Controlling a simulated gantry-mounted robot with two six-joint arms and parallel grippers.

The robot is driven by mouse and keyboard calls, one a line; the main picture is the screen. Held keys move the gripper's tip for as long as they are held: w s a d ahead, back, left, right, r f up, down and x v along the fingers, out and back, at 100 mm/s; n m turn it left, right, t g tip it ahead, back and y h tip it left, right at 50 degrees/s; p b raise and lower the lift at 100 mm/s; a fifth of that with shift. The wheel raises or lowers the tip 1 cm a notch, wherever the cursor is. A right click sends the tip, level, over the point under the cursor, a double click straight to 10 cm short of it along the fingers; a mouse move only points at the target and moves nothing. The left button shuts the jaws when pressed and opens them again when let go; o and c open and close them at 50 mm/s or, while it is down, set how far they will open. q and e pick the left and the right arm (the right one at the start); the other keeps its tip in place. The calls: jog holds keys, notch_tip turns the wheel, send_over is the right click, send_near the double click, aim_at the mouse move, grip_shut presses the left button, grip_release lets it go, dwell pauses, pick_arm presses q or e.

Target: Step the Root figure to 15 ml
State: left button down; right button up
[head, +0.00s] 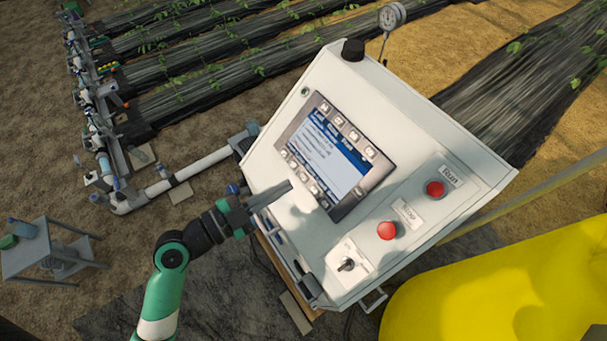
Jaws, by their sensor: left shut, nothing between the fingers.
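The control panel's screen (328,153) shows a blue and white page with small text lines. I cannot read which line is the Root figure or its ml value. A row of keys (347,130) runs along the screen's upper edge and another row (303,177) along its lower edge. My left gripper (289,186) is shut and empty. Its fingertips are just left of the lower key row, over the white panel face; I cannot tell whether they touch it. My right gripper is out of view.
A yellow tank (500,290) stands at the lower right.

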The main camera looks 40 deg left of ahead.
pick_arm(q)
jog(key=a, duration=0.1)
jog(key=a+r+y, duration=0.1)
jog(key=a, duration=0.1)
jog(key=shift+s+a+r+t, duration=0.15)
jog(key=shift+s+t, duration=0.15)
jog(key=shift+s, duration=0.1)
jog(key=b, duration=0.3)
send_near(310, 168)
jog(key=w, duration=0.3)
jog(key=shift+w+d+r, duration=0.1)
jog(key=shift+d+r, duration=0.2)
jog(key=shift+r, duration=0.1)
jog(key=shift+w+f, duration=0.15)
jog(key=shift+w, duration=0.15)
dwell(1.1)
jog(key=shift+w+d+f+b, duration=0.1)
jog(key=shift+w+f+b, duration=0.2)
jog(key=shift+b, duration=0.35)
